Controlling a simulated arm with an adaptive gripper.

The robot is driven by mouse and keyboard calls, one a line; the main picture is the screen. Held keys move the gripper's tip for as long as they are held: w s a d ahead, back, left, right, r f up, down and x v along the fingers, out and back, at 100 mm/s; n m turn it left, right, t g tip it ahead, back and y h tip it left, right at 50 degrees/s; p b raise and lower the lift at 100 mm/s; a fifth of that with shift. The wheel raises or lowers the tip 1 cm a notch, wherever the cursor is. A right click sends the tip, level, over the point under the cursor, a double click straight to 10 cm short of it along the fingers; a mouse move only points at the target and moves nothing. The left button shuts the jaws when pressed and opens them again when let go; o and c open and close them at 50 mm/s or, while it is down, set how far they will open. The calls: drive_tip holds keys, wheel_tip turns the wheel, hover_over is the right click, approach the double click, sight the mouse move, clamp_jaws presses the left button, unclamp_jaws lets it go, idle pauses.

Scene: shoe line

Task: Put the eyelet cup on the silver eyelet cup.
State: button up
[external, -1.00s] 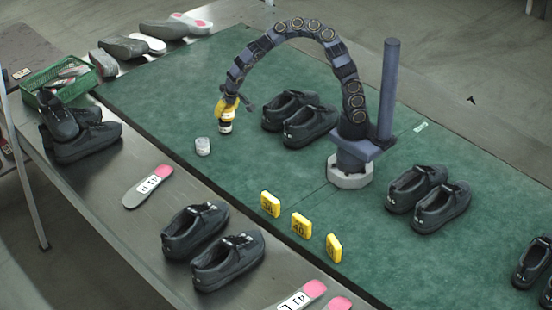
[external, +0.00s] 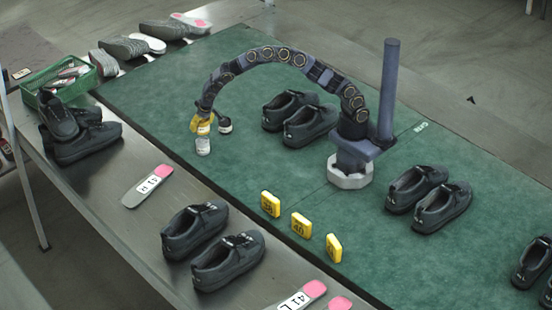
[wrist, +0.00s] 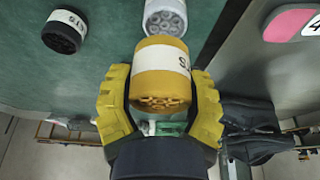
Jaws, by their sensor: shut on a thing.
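My gripper (external: 202,122) is shut on a yellow eyelet cup (wrist: 163,75) with a white label band, which sits upright between the yellow fingers (wrist: 160,100). In the external view the held cup blends with the fingers just above the silver eyelet cup (external: 203,147). In the wrist view the silver cup (wrist: 165,18) shows just beyond the held cup, partly covered by it, with its holed top still visible. I cannot tell whether the two cups touch. A black eyelet cup (external: 224,125) with a white label stands on the mat to the right; it also shows in the wrist view (wrist: 63,31).
A pair of black shoes (external: 310,125) stands on the green mat (external: 270,170) right of the cups. Yellow number tags (external: 301,225) are nearer the front. A green basket (external: 62,83) and more shoes lie to the left. The mat around the cups is clear.

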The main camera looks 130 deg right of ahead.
sight(201, 133)
drive_tip(key=shift+w+d+f, duration=0.15)
drive_tip(key=shift+d+f, duration=0.1)
drive_tip(key=shift+f, duration=1.55)
drive_tip(key=shift+f, duration=0.1)
drive_tip(key=o, duration=1.2)
drive_tip(key=shift+c, duration=0.2)
